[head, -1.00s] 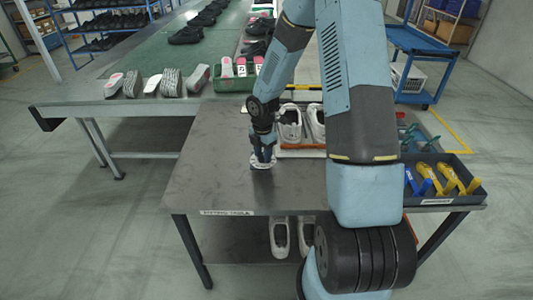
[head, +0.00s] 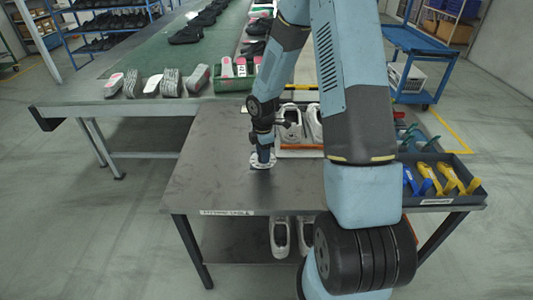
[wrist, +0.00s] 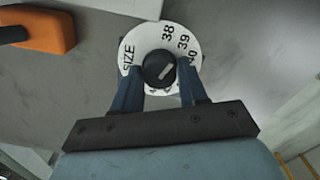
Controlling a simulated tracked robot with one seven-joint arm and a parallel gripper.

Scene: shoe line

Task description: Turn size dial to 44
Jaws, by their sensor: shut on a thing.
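The size dial (wrist: 136,76) is a white disc with the word SIZE and black numbers around its rim; 38, 39 and 40 are readable, and the lower numbers are hidden by my fingers. Its dark round knob (wrist: 153,62) carries a light pointer line slanting to the upper right, on the side of 39 and 40. In the head view the dial (head: 256,166) lies flat on the table. My gripper (wrist: 160,80) comes down from above, one finger on each side of the knob, shut on it. It also shows in the head view (head: 263,157).
The grey metal table (head: 210,185) is clear left of the dial. White shoes (head: 291,125) stand in a tray just behind. An orange block (wrist: 45,30) shows at upper left in the wrist view. A dark bin (head: 470,188) with blue and yellow tools sits at right.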

